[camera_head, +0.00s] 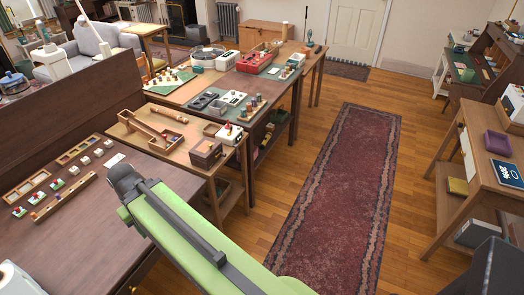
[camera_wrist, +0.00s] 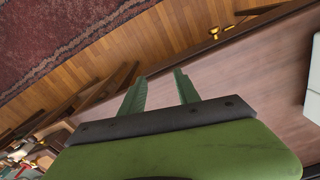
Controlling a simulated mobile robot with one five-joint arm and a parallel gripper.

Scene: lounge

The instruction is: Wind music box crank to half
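A small brown wooden box (camera_head: 206,154) sits near the front right corner of the light wooden table (camera_head: 176,153) in the head view. It may be the music box, but it is too small to tell, and I cannot make out a crank. My green arm reaches in from the bottom of the head view, its dark end over the right part of the dark desk, short of that table. In the wrist view my gripper (camera_wrist: 160,75) has its two green fingers apart with nothing between them. The wooden box is not recognisable in the wrist view.
A small white box with a red top (camera_head: 230,133) stands beside the wooden box. The dark desk (camera_head: 100,225) holds several small trays and blocks. Tables with more gadgets stand behind. The red runner rug (camera_head: 345,190) leaves clear floor on the right.

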